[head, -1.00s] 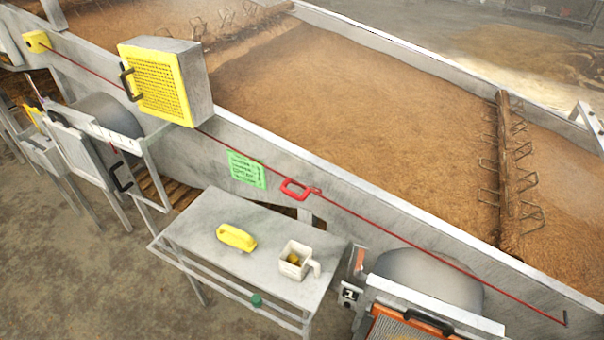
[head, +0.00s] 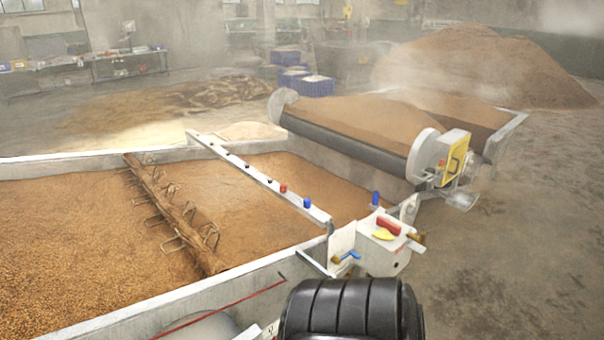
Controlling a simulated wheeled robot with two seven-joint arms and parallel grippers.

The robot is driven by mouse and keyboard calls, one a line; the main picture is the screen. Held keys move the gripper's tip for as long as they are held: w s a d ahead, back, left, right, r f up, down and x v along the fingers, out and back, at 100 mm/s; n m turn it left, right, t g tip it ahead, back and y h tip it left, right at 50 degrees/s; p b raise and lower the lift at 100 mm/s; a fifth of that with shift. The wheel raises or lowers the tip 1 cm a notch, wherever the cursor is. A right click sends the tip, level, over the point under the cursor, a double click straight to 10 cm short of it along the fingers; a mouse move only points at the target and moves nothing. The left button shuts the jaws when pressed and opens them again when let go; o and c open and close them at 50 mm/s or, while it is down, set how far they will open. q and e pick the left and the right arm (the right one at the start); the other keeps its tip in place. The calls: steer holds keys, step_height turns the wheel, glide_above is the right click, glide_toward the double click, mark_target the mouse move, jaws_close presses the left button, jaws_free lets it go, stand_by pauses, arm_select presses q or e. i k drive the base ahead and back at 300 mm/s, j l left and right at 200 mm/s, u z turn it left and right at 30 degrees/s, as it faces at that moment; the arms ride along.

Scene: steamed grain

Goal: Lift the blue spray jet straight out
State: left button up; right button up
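A pale metal bar (head: 262,178) runs across the grain bed in the head view. A small blue cylinder (head: 307,203), which looks like the blue spray jet, stands on the bar near its right end. A similar red piece (head: 283,188) stands to its left, with smaller dark pieces further along. A second blue cylinder (head: 375,198) shows further right, beyond the bar's end. Neither of my grippers is in view.
A white box (head: 388,245) with a red handle, a yellow piece and a blue lever (head: 350,255) stands at the bed's corner. A spiked wooden beam (head: 172,210) crosses the grain. A conveyor (head: 350,135) lies behind. Open floor (head: 510,270) is at right.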

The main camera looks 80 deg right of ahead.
mark_target(307, 202)
steer(key=z, duration=2.45)
